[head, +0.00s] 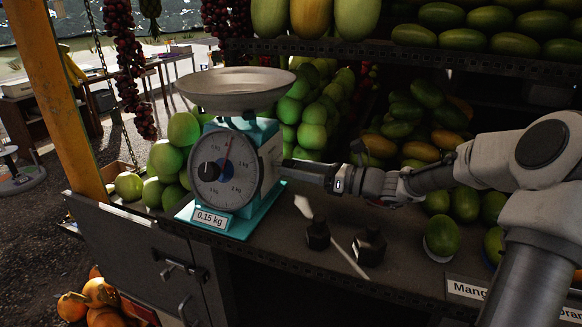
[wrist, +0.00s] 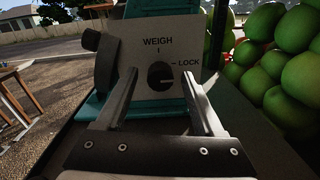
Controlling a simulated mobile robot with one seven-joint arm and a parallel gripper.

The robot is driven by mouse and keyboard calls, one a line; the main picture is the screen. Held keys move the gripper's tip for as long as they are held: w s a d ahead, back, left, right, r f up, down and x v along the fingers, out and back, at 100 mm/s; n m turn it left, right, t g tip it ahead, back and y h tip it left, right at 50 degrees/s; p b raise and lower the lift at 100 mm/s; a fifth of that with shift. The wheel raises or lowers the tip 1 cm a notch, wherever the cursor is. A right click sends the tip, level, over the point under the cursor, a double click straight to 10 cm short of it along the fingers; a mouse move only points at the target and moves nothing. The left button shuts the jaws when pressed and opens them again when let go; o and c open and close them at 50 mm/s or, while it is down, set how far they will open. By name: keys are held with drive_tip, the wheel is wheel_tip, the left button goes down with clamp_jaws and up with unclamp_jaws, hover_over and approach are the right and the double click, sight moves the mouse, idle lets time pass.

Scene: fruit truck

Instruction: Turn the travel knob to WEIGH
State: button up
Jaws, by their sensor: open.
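The scale (head: 262,150) is teal with a round dial and a metal pan on top, and stands on the counter. In the wrist view, its pale side plate (wrist: 135,40) has WEIGH at the top and LOCK at the right, each with a tick. The dark travel knob (wrist: 155,71) is on this plate. Its light pointer line lies on the right side, aimed right and slightly down, nearer LOCK than WEIGH. My gripper (wrist: 159,75) is open, with one finger on each side of the knob. I cannot tell whether they touch it. My arm's end hides the knob in the head view.
Green fruit (head: 312,115) is piled behind the scale. A 0.15 kg sign (head: 210,218) is at the scale's front.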

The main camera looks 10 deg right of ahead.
drive_tip(key=shift+w+a, duration=0.45)
drive_tip(key=shift+a, duration=0.15)
clamp_jaws()
